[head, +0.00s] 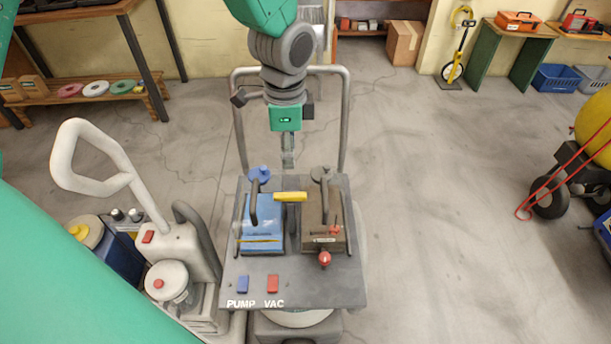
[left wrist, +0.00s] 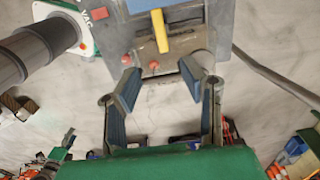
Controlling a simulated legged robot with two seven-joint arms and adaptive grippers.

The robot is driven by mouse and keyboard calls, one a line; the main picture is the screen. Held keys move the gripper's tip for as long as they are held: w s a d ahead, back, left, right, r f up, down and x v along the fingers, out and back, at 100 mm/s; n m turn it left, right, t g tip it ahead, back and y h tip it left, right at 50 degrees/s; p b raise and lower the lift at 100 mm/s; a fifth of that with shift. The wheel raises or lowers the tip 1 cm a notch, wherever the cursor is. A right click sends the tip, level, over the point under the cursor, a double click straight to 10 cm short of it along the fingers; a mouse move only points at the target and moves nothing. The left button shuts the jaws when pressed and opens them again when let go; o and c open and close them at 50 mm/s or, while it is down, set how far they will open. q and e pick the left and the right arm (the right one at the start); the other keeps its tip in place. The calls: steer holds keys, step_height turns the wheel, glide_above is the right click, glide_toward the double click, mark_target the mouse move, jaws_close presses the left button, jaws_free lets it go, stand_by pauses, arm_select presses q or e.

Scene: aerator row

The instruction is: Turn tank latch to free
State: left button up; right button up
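A dark panel (head: 345,291) on a cart carries a blue box (head: 262,224) and a brown box (head: 318,224). A yellow bar (head: 290,197) lies crosswise between their tops. A red ball knob (head: 325,258) sticks out at the front of the brown box. I cannot tell which part is the tank latch. My left gripper (head: 287,160) points down behind the boxes, apart from the bar. In the left wrist view the gripper (left wrist: 160,80) is open and empty, and the yellow bar (left wrist: 160,30) shows beyond its fingertips. My right gripper is not in view.
Blue and red switches (head: 272,284) sit at the panel's front over PUMP and VAC labels. A grey tube frame (head: 345,120) rises behind the panel. A machine with a white loop handle (head: 120,185) stands at left. The floor at right is largely clear.

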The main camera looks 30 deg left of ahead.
mark_target(290, 194)
arm_select(q)
step_height(290, 194, down, 12)
steer(key=shift+a+f, duration=0.1)
steer(key=shift+f, duration=0.15)
steer(key=shift+a+f, duration=0.15)
steer(key=shift+f, duration=0.4)
jaws_close()
